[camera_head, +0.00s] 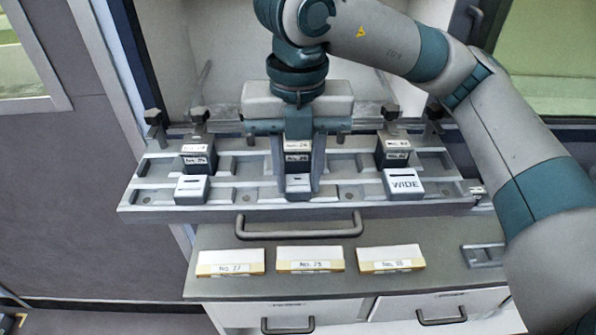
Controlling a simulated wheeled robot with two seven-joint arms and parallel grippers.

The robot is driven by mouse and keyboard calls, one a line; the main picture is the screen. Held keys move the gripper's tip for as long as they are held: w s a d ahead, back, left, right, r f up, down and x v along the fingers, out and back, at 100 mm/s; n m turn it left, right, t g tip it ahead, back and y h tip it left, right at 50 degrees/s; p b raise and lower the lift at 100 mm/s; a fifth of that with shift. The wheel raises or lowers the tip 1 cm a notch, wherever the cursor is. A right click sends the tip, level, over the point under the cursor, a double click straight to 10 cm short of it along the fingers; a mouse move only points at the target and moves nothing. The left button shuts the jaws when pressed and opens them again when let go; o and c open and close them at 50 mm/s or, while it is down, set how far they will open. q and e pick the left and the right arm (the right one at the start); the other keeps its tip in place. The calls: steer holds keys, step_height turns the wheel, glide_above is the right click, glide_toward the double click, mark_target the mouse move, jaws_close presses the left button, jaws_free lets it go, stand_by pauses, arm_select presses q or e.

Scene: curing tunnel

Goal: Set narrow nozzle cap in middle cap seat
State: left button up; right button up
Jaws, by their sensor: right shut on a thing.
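My right gripper (298,188) reaches down from above at the middle of the grey rack (240,193). Its two fingers stand on either side of a small light-grey cap with a short dark slot, apparently the narrow nozzle cap (298,181), and are shut on it. The cap looks upright, in front of the middle dark block (297,160). The middle cap seat under it is hidden by the cap and fingers. I cannot tell whether the cap touches the seat. My left gripper is not in view.
A similar grey cap (192,189) stands at left on the rack, and a cap marked WIDE (404,184) at right. Dark labelled blocks stand behind them at left (195,162) and right (396,158). Three labelled boxes (310,266) lie on the counter below, past a handle (299,232).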

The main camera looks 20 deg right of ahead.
steer(key=o, duration=1.2)
steer(key=shift+o, duration=0.2)
steer(key=shift+r, duration=0.1)
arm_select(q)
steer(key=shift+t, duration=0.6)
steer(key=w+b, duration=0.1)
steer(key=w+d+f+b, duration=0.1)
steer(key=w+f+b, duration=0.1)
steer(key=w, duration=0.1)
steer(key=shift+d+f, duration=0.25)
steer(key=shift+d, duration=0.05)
arm_select(e)
step_height(320, 180, up, 17)
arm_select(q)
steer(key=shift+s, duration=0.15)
arm_select(e)
steer(key=shift+s+r, duration=0.1)
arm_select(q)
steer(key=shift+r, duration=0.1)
arm_select(e)
steer(key=shift+a+r, duration=0.1)
